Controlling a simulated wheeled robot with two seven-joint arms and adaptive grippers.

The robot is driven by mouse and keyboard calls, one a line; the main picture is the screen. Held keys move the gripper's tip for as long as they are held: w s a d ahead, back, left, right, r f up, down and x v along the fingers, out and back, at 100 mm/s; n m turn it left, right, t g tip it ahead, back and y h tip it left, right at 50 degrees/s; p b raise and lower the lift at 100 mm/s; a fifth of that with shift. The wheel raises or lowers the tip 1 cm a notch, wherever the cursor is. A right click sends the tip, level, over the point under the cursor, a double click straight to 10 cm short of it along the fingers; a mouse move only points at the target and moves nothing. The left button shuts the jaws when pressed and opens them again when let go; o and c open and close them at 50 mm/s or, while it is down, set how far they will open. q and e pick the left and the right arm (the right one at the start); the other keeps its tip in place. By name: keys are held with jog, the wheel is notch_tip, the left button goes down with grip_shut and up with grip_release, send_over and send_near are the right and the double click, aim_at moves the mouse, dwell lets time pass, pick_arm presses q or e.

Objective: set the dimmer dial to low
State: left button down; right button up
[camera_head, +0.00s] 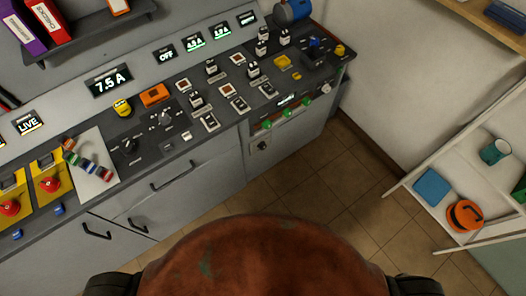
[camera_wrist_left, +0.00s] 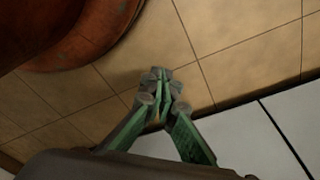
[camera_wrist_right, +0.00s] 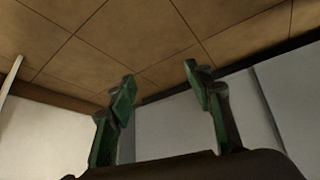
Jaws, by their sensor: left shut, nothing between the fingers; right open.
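A sloped grey control panel runs along the wall in the head view. A round silver-grey dial (camera_head: 165,118) with marks around it sits in its middle part. A black knob (camera_head: 130,146) sits to its left. Labels are too small to read, so I cannot tell which one is the dimmer dial or its exact setting. My left gripper (camera_wrist_left: 158,77) shows in the left wrist view, shut and empty above the tiled floor. My right gripper (camera_wrist_right: 160,76) shows in the right wrist view, open and empty, with floor and cabinet fronts beyond. Neither gripper is in the head view.
An orange block (camera_head: 154,95) and several switches (camera_head: 197,101) are close by. A drawer handle (camera_head: 172,175) projects below. A white shelf rack (camera_head: 440,165) stands right.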

jog(key=w+a+n+t+y+b, duration=0.1)
jog(key=w+a+t+b, duration=0.3)
jog(key=w, duration=0.8)
pick_arm(q)
jog(key=w+d+r+h+b, duration=0.1)
jog(key=w+d+r+b, duration=0.55)
jog(key=b, duration=1.45)
pick_arm(e)
jog(key=n+t+y, duration=0.4)
jog(key=n+y, duration=0.1)
jog(key=y, duration=0.4)
send_near(264, 148)
jog(key=w+a, duration=0.1)
jog(key=b+x, duration=0.2)
jog(key=x, duration=0.4)
jog(key=shift+a, duration=0.1)
jog(key=shift+w+a+r+h+b, duration=0.2)
jog(key=shift+w+a+h+b, duration=0.25)
jog(key=shift+w, duration=0.25)
pick_arm(q)
jog(key=w+d+f+t+h, duration=0.1)
jog(key=w+d+f+t, duration=0.1)
jog(key=w+f, duration=0.4)
jog(key=shift+w+d+f+n+t+h, duration=0.15)
jog(key=shift+w+f+n+t+h, duration=0.15)
jog(key=shift+f, duration=0.15)
pick_arm(e)
jog(key=shift+c, duration=0.2)
jog(key=c, duration=1.1)
